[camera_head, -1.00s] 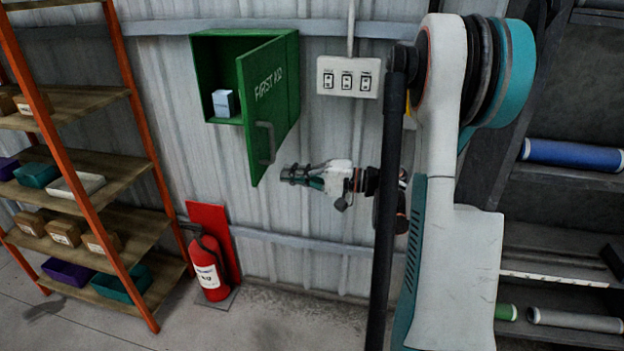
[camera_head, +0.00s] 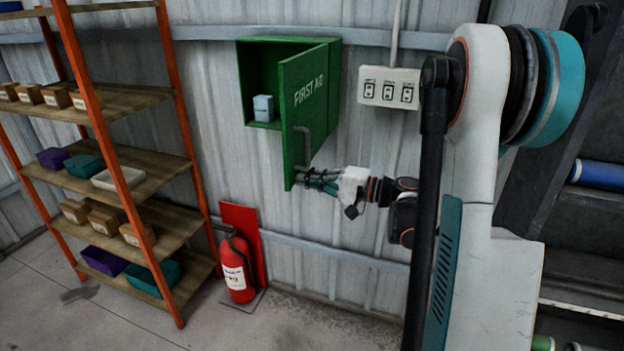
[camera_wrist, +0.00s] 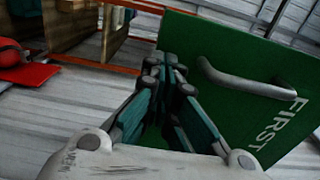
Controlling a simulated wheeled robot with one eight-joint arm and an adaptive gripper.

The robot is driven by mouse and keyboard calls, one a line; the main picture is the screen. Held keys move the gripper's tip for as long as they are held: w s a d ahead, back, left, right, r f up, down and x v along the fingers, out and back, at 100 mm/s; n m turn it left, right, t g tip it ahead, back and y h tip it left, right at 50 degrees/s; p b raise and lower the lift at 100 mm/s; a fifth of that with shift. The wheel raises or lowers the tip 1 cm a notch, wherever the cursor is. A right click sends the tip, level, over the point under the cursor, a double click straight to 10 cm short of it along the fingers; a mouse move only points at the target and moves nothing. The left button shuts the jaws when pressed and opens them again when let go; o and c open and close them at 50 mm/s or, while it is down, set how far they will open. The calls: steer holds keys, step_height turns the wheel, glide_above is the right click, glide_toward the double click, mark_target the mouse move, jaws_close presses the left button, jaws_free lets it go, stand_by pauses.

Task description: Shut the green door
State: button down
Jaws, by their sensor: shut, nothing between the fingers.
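The green door (camera_head: 305,94), marked FIRST AID, stands open on a green wall cabinet (camera_head: 258,62), hinged on the cabinet's right side. A grey bar handle (camera_head: 304,146) is on the door's outer face; it also shows in the wrist view (camera_wrist: 245,82). My gripper (camera_head: 302,178) is shut and empty at the lower free edge of the door, just below the handle. In the wrist view my gripper (camera_wrist: 166,68) has its fingertips together beside the door panel (camera_wrist: 205,42), left of the handle. I cannot tell whether they touch the door.
A white box (camera_head: 263,108) sits in the cabinet. A switch panel (camera_head: 389,88) is on the wall right of it. A fire extinguisher (camera_head: 237,270) stands below. A shelf rack (camera_head: 181,130) is at left. Bare floor lies in front.

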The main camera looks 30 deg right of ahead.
steer(key=w+a+m+t+h+b, duration=0.15)
steer(key=w+a+m+h, duration=0.3)
steer(key=w, duration=0.65)
steer(key=w+a+m+t+h, duration=0.25)
steer(key=w+h, duration=0.35)
steer(key=w, duration=0.5)
steer(key=w+d, duration=0.3)
steer(key=w, duration=0.4)
steer(key=w+d, duration=0.4)
steer(key=w, duration=0.4)
steer(key=shift+r+p, duration=0.2)
steer(key=shift+p, duration=0.15)
